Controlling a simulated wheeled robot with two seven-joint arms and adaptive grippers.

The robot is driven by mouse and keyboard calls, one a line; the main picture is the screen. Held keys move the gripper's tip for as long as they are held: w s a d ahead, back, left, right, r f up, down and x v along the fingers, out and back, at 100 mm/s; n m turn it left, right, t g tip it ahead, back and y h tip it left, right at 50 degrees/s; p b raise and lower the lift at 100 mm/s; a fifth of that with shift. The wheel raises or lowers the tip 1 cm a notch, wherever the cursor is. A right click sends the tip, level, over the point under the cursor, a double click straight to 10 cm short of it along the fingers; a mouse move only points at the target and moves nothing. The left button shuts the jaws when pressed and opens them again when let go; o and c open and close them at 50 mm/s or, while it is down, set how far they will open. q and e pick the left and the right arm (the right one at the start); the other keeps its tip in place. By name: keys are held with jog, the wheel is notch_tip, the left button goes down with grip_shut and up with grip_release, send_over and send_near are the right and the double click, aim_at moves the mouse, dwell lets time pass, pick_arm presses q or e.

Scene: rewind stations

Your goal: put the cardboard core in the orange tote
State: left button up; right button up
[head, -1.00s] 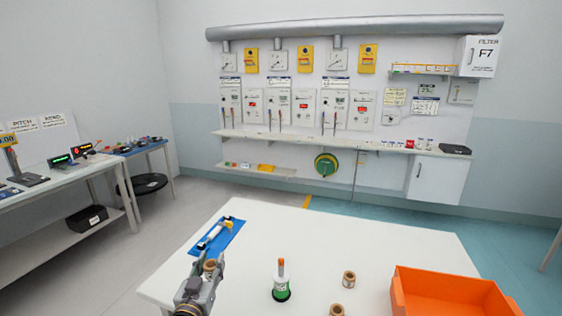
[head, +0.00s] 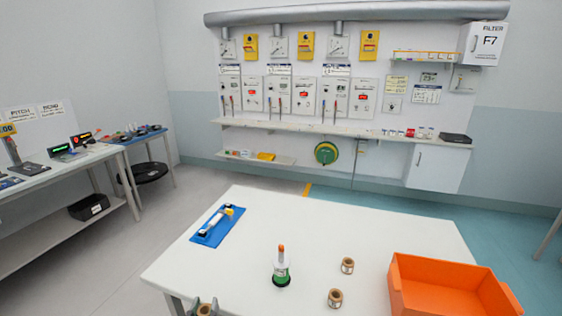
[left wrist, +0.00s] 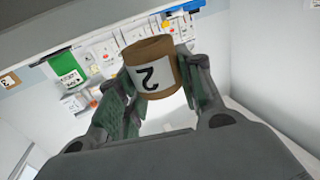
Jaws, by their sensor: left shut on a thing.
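My left gripper (head: 203,308) is at the bottom edge of the head view, by the table's front left edge. It is shut on a brown cardboard core (left wrist: 152,67), which shows between its fingers in the left wrist view with a white label marked 2. In the head view only the core's top (head: 205,310) shows. The orange tote (head: 445,288) stands at the table's right side, well to the right of the gripper, and its visible inside looks empty. Two more cardboard cores, one farther back (head: 347,265) and one nearer (head: 335,298), stand left of the tote. My right gripper is not in view.
A spindle with a green-and-white spool (head: 281,270) stands mid-table between my left gripper and the tote. A blue mat (head: 212,235) with a white-and-yellow tool lies at the table's left. The table's back middle (head: 310,220) is clear.

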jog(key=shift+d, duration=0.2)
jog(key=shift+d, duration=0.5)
